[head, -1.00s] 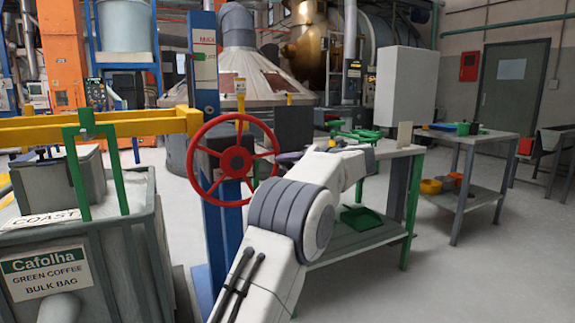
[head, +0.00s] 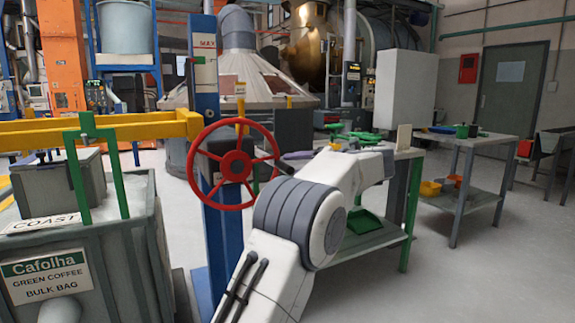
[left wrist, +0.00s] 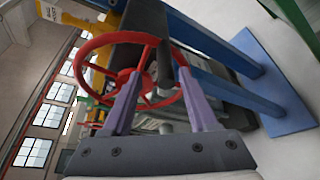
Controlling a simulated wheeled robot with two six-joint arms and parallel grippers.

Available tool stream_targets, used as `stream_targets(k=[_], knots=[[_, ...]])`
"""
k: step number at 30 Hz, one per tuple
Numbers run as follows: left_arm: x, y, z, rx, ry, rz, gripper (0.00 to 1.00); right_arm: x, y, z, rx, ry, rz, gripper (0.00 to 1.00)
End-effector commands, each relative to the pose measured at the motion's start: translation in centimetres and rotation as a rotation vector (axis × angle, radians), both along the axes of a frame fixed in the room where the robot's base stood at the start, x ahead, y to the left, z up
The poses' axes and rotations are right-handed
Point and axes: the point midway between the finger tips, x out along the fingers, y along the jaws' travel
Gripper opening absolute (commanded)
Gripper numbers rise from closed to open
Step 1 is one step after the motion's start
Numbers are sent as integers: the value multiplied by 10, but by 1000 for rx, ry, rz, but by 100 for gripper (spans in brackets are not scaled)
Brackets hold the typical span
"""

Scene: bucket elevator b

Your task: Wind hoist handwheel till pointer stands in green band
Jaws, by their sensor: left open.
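The red handwheel (head: 236,166) stands upright on the blue hoist post (head: 207,105). A small green piece (head: 197,60) sits on the post below a MAX label; I cannot tell whether it is the pointer or the band. My left gripper (head: 285,161) is at the right side of the wheel's rim, partly hidden by my own arm. In the left wrist view its purple fingers (left wrist: 159,80) are apart, with the red wheel (left wrist: 124,77) just beyond and between them. I cannot tell if they touch the rim. My right gripper is out of view.
A yellow beam (head: 150,128) with a green hanger runs left from the post, above a grey bin (head: 95,265) labelled green coffee bulk bag. A green-legged bench (head: 405,215) stands right behind my arm, and a second table (head: 470,141) further right. Floor at right is clear.

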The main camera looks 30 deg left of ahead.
Motion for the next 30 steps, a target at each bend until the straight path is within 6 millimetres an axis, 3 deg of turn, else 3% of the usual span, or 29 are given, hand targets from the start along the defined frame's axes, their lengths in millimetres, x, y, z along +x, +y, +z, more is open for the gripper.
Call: stream_targets(k=[3, 10, 26, 30], knots=[[-7, -24, 7, 0, -2, -3, 59, 0, 0, 5, 0, 0, 0, 60], [-16, -50, 13, 0, -2, 1, 59, 0, 0, 9, 0, 0, 0, 60], [-18, -54, 13, 1, -2, 2, 59, 0, 0, 9, 0, 0, 0, 60], [-10, -49, 20, 63, 25, -59, 59, 0, 0, 9, 0, 0, 0, 60]])
